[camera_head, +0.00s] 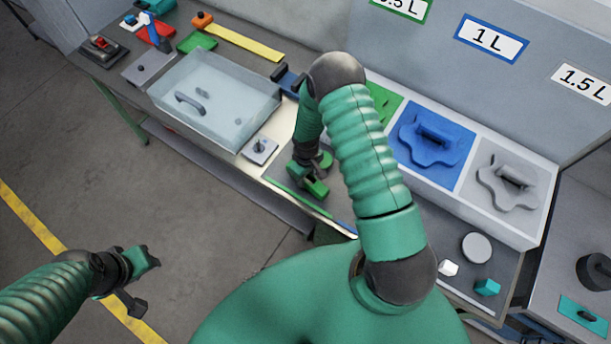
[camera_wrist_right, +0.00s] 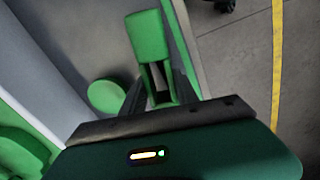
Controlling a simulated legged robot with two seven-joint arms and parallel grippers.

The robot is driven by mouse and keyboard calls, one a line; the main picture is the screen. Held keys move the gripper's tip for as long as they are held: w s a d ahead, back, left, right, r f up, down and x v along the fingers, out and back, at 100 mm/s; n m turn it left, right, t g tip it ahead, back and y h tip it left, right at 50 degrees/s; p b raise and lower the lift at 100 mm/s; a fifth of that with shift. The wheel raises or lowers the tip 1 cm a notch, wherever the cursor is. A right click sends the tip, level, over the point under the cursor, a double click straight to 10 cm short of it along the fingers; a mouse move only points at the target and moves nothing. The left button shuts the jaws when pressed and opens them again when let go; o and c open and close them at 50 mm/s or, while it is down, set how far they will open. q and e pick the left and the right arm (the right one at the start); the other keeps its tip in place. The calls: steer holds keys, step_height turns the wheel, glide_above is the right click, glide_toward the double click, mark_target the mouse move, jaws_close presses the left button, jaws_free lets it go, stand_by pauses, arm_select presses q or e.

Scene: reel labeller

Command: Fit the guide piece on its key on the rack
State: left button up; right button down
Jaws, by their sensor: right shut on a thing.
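My right gripper (camera_head: 318,176) is low over the bench in front of the rack. It is shut on a bright green piece (camera_head: 316,189). In the right wrist view the green piece (camera_wrist_right: 147,38) sticks out beyond the dark fingers. The rack (camera_head: 452,186) has a green panel (camera_head: 388,101), partly hidden by my right arm, a blue panel with a blue guide piece (camera_head: 432,140), and a grey one with a grey guide piece (camera_head: 507,182). What is on the green panel is mostly hidden. My left gripper (camera_head: 147,283) seems open and empty above the floor.
A clear tray (camera_head: 218,100) stands left of my right gripper, with a small grey plate (camera_head: 260,149) between. Signs above the rack include 1 L (camera_head: 490,39) and 1.5 L (camera_head: 586,84). A round green spot (camera_wrist_right: 105,97) shows beside the held piece in the wrist view.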

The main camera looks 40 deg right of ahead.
steer(key=shift+d+f, duration=0.25)
steer(key=shift+f, duration=0.1)
steer(key=shift+d, duration=0.25)
steer(key=shift+w+a+r, duration=0.15)
steer(key=shift+a+r, duration=0.05)
steer(key=shift+a, duration=0.4)
steer(key=shift+a+r, duration=0.15)
steer(key=shift+a, duration=0.35)
arm_select(q)
steer(key=shift+d, duration=0.3)
steer(key=shift+d, duration=0.2)
arm_select(e)
steer(key=shift+d, duration=0.15)
